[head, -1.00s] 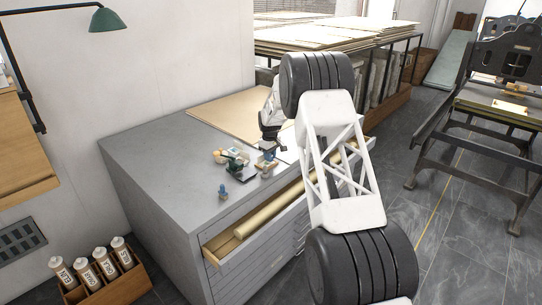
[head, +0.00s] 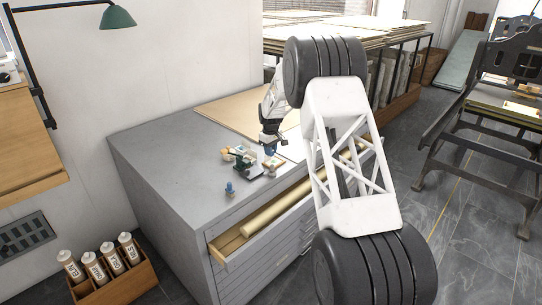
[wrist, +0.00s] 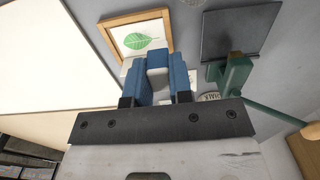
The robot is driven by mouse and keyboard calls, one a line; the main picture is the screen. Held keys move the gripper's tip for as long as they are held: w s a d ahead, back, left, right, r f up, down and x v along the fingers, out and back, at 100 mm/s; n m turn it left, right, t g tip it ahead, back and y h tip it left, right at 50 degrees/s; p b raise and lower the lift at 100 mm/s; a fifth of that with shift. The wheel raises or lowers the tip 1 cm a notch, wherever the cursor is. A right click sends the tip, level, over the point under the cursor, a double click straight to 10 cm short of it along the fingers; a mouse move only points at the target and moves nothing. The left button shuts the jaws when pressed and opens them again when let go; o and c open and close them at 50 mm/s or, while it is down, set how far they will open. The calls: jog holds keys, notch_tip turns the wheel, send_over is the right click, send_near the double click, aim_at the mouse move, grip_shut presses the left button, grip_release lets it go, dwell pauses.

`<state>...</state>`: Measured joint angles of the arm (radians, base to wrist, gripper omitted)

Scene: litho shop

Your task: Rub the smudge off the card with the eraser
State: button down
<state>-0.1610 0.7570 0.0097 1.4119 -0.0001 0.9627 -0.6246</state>
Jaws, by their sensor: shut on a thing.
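My gripper (wrist: 158,76) shows in the wrist view with blue fingers on dark mounts. In the head view my gripper (head: 269,148) points down over the small items near the cabinet's front edge. A wood-framed picture of a green leaf (wrist: 140,39) lies just beyond the fingertips. A large white sheet (wrist: 50,55) lies to the left in the wrist view. I cannot tell which item is the card, and no smudge can be made out.
A dark flat plate (wrist: 237,32) and a green item (wrist: 235,76) sit right of the fingers. A small blue item (head: 229,188) stands on the grey cabinet (head: 165,165). Its top drawer is open with a paper roll (head: 268,217). The cabinet top's left side is clear.

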aim_at(271, 158)
jog(key=shift+r, duration=1.9)
jog(key=shift+f, duration=0.1)
jog(key=shift+f, duration=3.55)
jog(key=shift+w+d+f, duration=0.35)
jog(key=shift+w+d, duration=0.1)
jog(key=shift+d, duration=0.1)
jog(key=shift+w+d, duration=1.55)
jog(key=shift+w, duration=0.05)
jog(key=shift+s+a, duration=2.05)
jog(key=shift+s, duration=0.05)
jog(key=shift+r, duration=4)
